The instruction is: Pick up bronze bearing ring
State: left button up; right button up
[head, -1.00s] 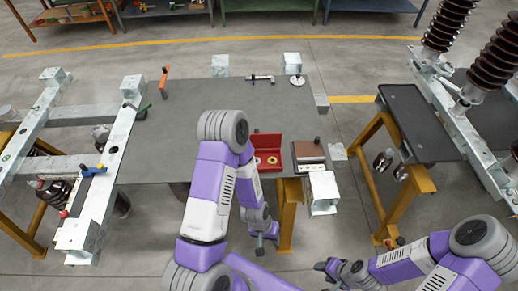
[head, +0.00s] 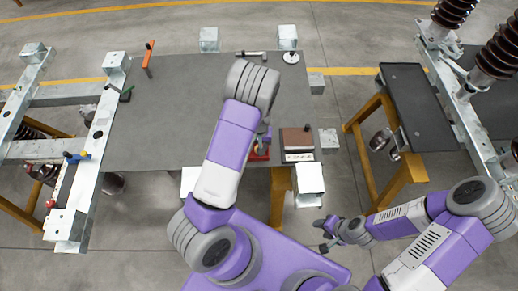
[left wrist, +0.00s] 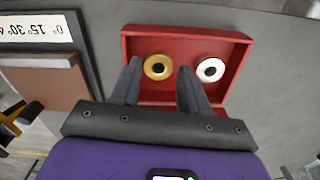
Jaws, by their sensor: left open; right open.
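The bronze bearing ring (left wrist: 157,67) lies flat in an open red box (left wrist: 240,62) in the left wrist view. A silver ring (left wrist: 210,70) lies beside it, to the right in that view. My left gripper (left wrist: 159,67) is open, with one finger on each side of the bronze ring in the picture. I cannot tell how far above the ring the fingertips are. In the head view my left arm hides the rings and most of the red box (head: 260,153). My right gripper (head: 324,234) is open and empty, off the table's front edge.
An orange-handled tool (head: 148,58) stands at the back left. A side bench (head: 420,110) stands at the right. The table's middle left is clear.

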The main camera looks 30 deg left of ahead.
pick_arm(q)
notch_tip(320, 180, down, 2)
jog(key=shift+w+f, duration=0.1)
jog(key=shift+f, duration=0.05)
jog(key=c, duration=0.7)
jog(key=shift+c, duration=0.2)
